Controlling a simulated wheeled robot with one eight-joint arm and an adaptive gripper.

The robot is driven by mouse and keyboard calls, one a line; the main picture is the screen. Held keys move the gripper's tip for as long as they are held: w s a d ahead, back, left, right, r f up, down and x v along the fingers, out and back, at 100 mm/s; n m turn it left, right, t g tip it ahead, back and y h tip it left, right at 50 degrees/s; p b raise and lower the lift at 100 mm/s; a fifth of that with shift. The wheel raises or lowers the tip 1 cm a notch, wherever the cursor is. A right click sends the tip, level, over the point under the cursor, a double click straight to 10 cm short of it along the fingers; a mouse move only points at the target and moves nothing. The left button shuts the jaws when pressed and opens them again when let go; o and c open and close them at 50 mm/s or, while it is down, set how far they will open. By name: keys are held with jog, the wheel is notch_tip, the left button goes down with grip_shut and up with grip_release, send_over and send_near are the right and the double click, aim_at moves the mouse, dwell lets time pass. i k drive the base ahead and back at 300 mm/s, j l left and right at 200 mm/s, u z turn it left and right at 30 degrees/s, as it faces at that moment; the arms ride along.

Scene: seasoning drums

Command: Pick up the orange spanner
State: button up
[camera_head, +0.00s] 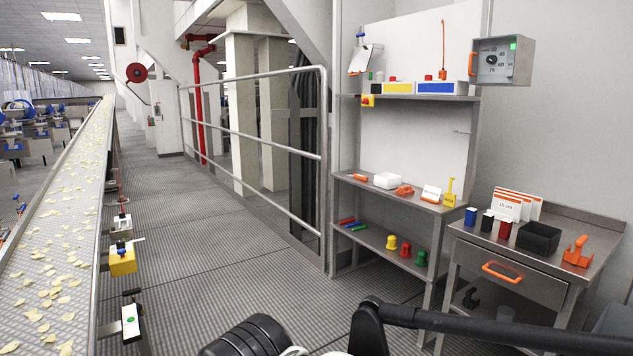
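I cannot single out the orange spanner with certainty at this size. A small orange item (360,178) lies at the left of the grey workbench (385,192). A chunkier orange item (404,190) lies farther right on the same bench, past a white box. A larger orange piece with an upright part (577,252) stands at the right end of the steel side table (480,236). Dark parts of my own arm cross the bottom of the view, apart from all of these. My gripper's fingertips do not show.
The side table carries small blue, black and red boxes, white cards and a black bin (538,238). A drawer with an orange handle (502,272) faces out. Red, yellow and green knobs sit on the bench's lower shelf. A railing (255,140) and conveyor (60,230) flank clear floor (220,260).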

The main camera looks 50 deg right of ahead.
aim_at(357, 176)
jog(key=z, duration=1.9)
jog(key=u, duration=1.5)
jog(key=i+l, duration=0.5)
jog(key=l, duration=0.25)
jog(key=i+l, duration=0.4)
jog(key=i, duration=0.25)
jog(key=i+l+u, duration=0.15)
jog(key=i+l, duration=0.3)
jog(key=i, duration=0.2)
jog(key=i+l, duration=0.45)
jog(key=i, duration=0.2)
jog(key=i+j, duration=0.2)
jog(key=i, duration=0.2)
jog(key=i+j+u, duration=0.1)
jog(key=i, duration=0.3)
jog(key=i+j, duration=0.25)
jog(key=i, duration=0.2)
jog(key=z, duration=0.9)
